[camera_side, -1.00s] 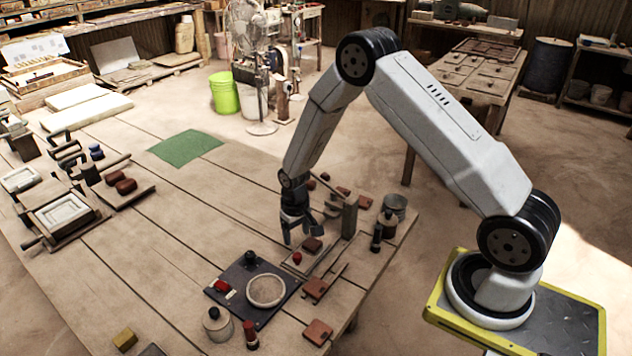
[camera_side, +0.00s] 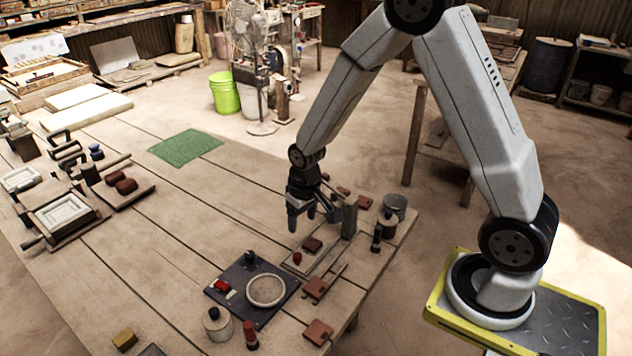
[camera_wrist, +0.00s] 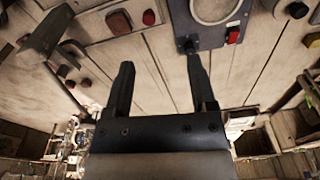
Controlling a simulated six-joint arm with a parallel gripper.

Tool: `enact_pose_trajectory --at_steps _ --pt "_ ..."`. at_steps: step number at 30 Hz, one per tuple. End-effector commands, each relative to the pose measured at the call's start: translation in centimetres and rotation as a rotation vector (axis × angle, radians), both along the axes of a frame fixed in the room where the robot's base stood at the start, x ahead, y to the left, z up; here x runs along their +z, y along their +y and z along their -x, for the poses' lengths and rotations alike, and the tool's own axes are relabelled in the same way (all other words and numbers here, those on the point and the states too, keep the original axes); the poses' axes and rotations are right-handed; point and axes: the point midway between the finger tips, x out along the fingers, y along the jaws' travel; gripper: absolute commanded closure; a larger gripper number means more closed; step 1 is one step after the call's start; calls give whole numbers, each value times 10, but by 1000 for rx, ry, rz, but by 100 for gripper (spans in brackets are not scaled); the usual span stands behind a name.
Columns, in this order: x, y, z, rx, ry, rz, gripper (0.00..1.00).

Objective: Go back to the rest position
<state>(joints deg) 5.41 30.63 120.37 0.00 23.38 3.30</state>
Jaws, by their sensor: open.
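My gripper (camera_side: 302,214) hangs above the wooden table (camera_side: 190,235), over its right part. In the wrist view my gripper (camera_wrist: 158,72) shows two dark fingers spread apart with nothing between them. The fingertips are clear of the tabletop in the side view. A reddish-brown tile (camera_side: 312,244) lies on a small board just below and right of the fingers, apart from them. A small red knob (camera_side: 297,258) sits beside it.
A grey upright post (camera_side: 350,215) stands close to the right of my gripper. A dark plate with a round ring (camera_side: 266,290) lies toward the front. A green mat (camera_side: 186,148) and presses (camera_side: 62,215) are farther left. The table's middle is clear.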

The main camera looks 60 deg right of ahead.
Motion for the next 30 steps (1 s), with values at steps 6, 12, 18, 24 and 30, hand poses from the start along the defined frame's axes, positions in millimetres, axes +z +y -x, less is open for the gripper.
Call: enact_pose_trajectory --at_steps 6,12,18,24,30 --pt "35 15 32 49 -45 6 28" --pt "59 26 65 94 -85 10 28" --pt "73 34 94 131 -117 14 28" --pt "78 37 110 149 -132 16 28" --pt "78 37 112 152 -133 16 28"
